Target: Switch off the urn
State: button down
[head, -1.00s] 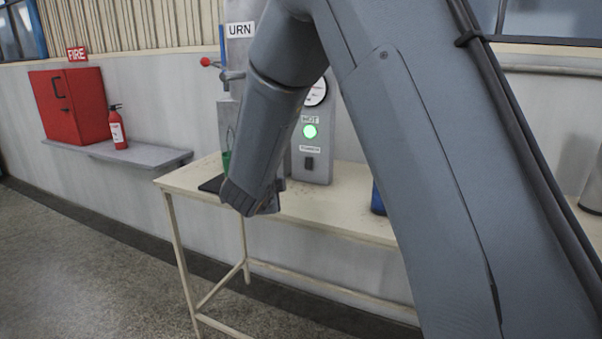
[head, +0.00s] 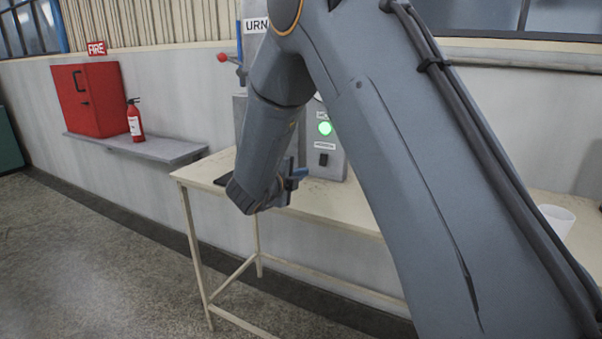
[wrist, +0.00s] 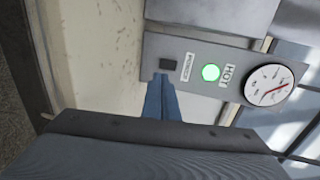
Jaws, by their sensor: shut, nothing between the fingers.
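The urn's grey control panel (head: 336,168) stands on the cream table, partly hidden behind my arm. It carries a black rocker switch (head: 323,160) under a small label and a lit green lamp (head: 325,129). In the wrist view the switch (wrist: 167,64), the glowing lamp (wrist: 211,72) by the "HOT" label and a round dial (wrist: 268,84) show clearly. My gripper (head: 300,173) points toward the panel. Its blue fingers (wrist: 160,84) are shut and empty, with the tips close to the switch in the picture. I cannot tell whether they touch it.
The cream table (head: 210,172) has thin legs. A red lever knob (head: 222,58) sticks out beside the urn. A red fire box (head: 90,98) and an extinguisher (head: 134,120) are on a wall shelf at left. A white cup (head: 556,220) stands at right.

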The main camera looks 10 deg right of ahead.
aim_at(320, 166)
jog(key=p+x, duration=0.2)
jog(key=x, duration=0.9)
jog(key=shift+d, duration=0.1)
